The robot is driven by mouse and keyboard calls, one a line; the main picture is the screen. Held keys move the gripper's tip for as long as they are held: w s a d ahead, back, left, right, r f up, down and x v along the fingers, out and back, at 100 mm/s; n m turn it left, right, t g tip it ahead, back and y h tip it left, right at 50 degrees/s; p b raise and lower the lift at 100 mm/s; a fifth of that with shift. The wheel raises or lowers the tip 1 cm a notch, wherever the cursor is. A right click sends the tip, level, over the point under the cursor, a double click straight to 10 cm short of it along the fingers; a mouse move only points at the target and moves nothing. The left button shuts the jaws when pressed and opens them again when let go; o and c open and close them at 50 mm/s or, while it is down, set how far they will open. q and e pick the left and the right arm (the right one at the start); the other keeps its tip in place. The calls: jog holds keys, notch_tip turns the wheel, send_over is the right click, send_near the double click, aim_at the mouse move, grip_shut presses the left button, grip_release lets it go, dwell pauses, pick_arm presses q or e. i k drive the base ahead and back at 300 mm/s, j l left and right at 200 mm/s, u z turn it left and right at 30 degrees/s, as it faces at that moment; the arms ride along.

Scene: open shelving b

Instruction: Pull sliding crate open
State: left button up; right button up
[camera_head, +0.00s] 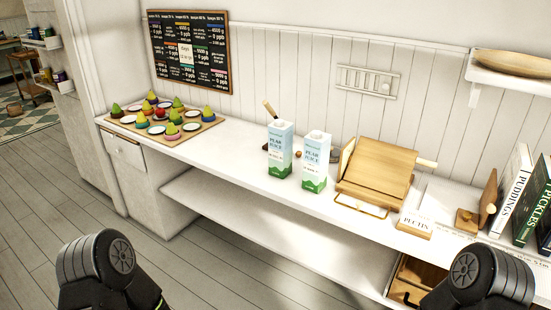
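A wooden sliding crate (424,270) sits under the white counter at the lower right. Its top edge and part of its inside show, with a dark handle or bracket at its front left. My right arm covers its right part, and the bottom picture edge cuts it off. I cannot tell how far out it is. Only rounded black arm parts of mine show at the bottom left and bottom right. No fingers of either gripper are in view, and no contact with the crate shows.
A low shelf (270,232) beneath is bare. The floor (215,270) in front is clear.

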aim_at(429, 274)
jog(key=z, duration=1.1)
